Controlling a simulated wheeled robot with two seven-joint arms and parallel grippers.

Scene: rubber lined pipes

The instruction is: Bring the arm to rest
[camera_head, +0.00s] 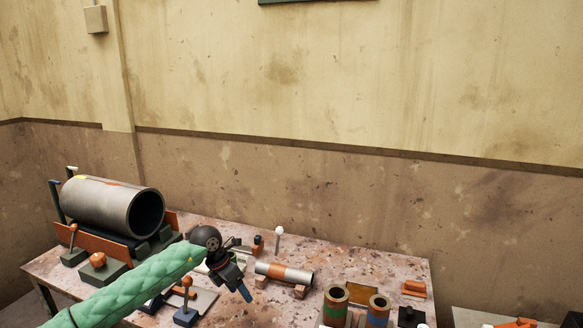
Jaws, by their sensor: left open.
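My left arm, in a padded green sleeve, comes in from the lower left of the head view. Its dark left gripper (240,288) hangs over the middle of the worktable (350,258), pointing down and to the right. The gripper is open, and I see nothing held in it. It appears just left of a small grey pipe with an orange band (284,273); whether they touch cannot be told. My right gripper is not in view.
A large grey pipe (105,203) lies in an orange-and-dark cradle (100,236) at the left. Two short banded pipes (335,305) (377,310) stand upright at the front right. A white-knobbed post (279,238) rises behind the gripper. The wall (350,195) closes off the back.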

